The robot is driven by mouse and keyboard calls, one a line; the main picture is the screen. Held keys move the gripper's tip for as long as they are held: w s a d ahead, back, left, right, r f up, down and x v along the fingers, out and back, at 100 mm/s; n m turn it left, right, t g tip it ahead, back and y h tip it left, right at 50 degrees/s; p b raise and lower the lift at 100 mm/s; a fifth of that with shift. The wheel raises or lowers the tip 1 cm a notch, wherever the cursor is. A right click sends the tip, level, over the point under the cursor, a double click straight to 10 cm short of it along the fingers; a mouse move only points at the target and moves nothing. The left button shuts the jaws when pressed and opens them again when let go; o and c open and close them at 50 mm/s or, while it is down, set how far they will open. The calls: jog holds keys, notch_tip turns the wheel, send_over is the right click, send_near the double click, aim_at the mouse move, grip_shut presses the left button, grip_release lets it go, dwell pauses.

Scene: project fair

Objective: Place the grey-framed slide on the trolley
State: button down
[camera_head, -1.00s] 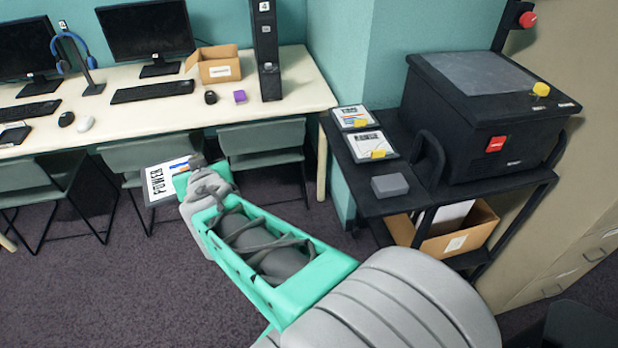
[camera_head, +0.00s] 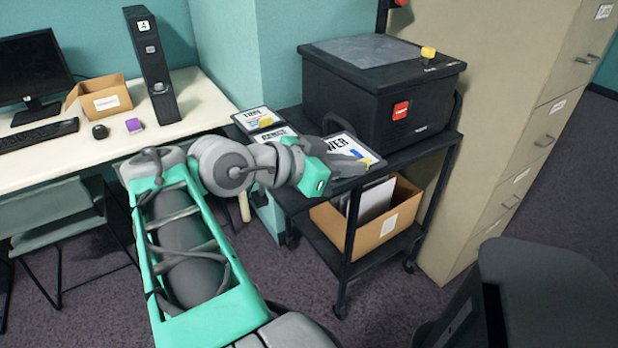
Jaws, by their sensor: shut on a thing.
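My gripper (camera_head: 345,166) is over the front of the black trolley's top (camera_head: 425,151), shut on a slide (camera_head: 349,146) with a pale face. Part of a dark title, "WER", and blue and yellow marks show on it. The slide lies roughly flat over the trolley top, in front of the black machine. Its near part is hidden by my gripper, and its frame colour is hard to make out. I cannot tell whether it touches the trolley top.
Two other slides, one (camera_head: 258,118) behind the other (camera_head: 274,138), lie at the trolley's left end. The black machine (camera_head: 375,100) fills the back. A cardboard box (camera_head: 382,228) stands on the lower shelf. A desk (camera_head: 200,100) is left, a filing cabinet (camera_head: 530,130) right.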

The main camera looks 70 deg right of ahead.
jog(key=w+d+f, duration=0.1)
jog(key=w+d, duration=0.1)
jog(key=w+d+f, duration=0.1)
jog(key=w+d, duration=0.1)
jog(key=w+d+f, duration=0.2)
jog(key=shift+d, duration=0.4)
jog(key=shift+w+d+f+b, duration=0.3)
jog(key=shift+w+d+f, duration=0.25)
jog(key=shift+f, duration=0.9)
jog(key=shift+w+d+f+b, duration=0.3)
jog(key=shift+w+d+f, duration=0.25)
jog(key=shift+f, duration=0.95)
jog(key=shift+w+d+f+b, duration=0.3)
jog(key=shift+w+d+f, duration=0.25)
jog(key=shift+f, duration=0.9)
jog(key=shift+f, duration=0.1)
jog(key=shift+f, duration=0.15)
jog(key=c, duration=1.5)
grip_release()
